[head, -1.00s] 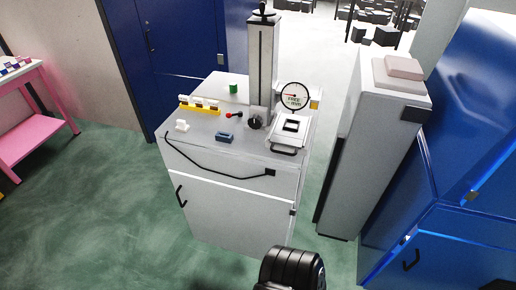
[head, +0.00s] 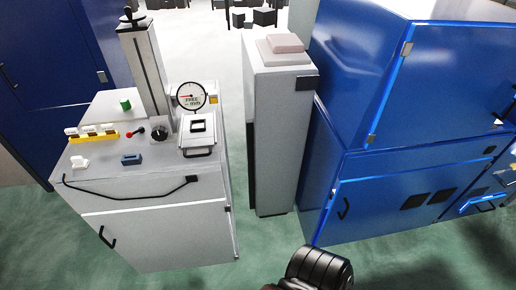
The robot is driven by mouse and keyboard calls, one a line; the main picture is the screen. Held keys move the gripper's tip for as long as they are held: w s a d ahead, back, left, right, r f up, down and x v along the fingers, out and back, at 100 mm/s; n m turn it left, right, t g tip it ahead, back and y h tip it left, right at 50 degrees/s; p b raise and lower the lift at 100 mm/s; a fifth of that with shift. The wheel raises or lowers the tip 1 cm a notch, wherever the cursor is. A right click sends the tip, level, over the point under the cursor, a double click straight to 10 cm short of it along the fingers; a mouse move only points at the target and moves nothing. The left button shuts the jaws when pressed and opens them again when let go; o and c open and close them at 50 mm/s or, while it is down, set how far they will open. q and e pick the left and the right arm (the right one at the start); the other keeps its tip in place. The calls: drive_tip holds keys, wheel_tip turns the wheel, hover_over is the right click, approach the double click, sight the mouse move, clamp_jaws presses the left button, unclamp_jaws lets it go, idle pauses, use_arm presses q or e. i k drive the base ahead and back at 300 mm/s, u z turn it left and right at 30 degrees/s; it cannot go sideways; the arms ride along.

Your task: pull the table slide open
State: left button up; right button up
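The table slide looks to be the light plate (head: 198,128) with a dark square opening, on the right of the grey cabinet's top. A dark loop handle (head: 199,153) sits at its front edge. The plate lies over the cabinet top, with its handle near the front edge. Neither gripper can be made out. A black ribbed part of my own body shows at the bottom centre, apart from the slide.
The grey cabinet (head: 160,228) also carries a column (head: 146,72), a round dial (head: 191,96), a blue block (head: 131,160) and a green cylinder (head: 125,104). A tall grey cabinet (head: 276,150) and blue cabinets (head: 400,205) stand right. Green floor is open in front.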

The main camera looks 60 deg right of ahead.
sight(198, 132)
drive_tip(key=z, duration=2.05)
